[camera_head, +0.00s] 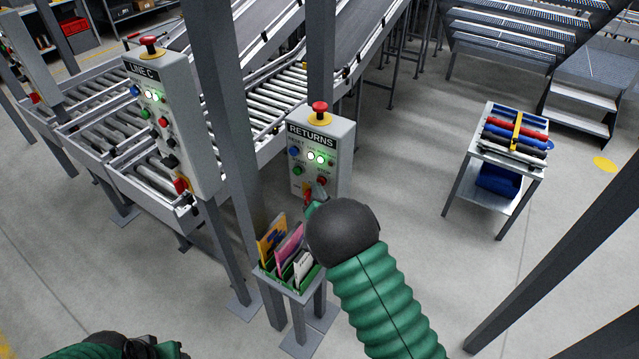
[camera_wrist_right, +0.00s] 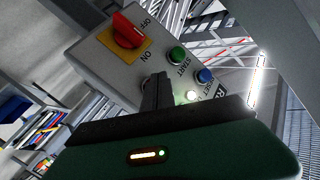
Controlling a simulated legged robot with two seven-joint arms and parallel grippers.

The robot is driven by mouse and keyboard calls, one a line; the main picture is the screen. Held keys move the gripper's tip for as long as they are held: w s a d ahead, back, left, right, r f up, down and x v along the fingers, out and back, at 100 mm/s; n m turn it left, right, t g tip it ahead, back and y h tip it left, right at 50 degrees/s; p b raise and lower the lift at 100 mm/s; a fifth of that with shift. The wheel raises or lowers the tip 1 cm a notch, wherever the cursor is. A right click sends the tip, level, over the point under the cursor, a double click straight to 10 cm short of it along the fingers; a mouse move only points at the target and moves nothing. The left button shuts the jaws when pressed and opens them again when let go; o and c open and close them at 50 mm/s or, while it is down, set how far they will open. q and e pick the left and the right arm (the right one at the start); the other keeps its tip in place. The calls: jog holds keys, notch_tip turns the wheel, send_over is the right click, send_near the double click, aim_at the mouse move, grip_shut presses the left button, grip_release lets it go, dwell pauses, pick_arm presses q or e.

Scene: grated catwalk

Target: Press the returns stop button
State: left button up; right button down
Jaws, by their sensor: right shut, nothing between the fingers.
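My right gripper (camera_head: 319,193) is shut and empty, close in front of the lower panel. In the right wrist view its fingers (camera_wrist_right: 156,92) cover the stop button's area; contact cannot be told. My left gripper (camera_head: 150,346) is low at the left, its jaws unclear.
A red OFF/ON switch (camera_wrist_right: 128,30) is beside the fingers. A bin of envelopes (camera_head: 290,265) is below the returns box. A cart (camera_head: 507,165) stands right, with open floor between.

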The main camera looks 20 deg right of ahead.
jog(key=shift+w+d, duration=0.3)
jog(key=shift+d, duration=0.1)
dwell(0.5)
jog(key=shift+s+a, duration=0.75)
jog(key=shift+a, duration=0.2)
jog(key=s+a, duration=0.1)
jog(key=a, duration=0.1)
jog(key=s+a+b, duration=0.1)
jog(key=s+a, duration=0.1)
dwell(0.4)
dwell(0.6)
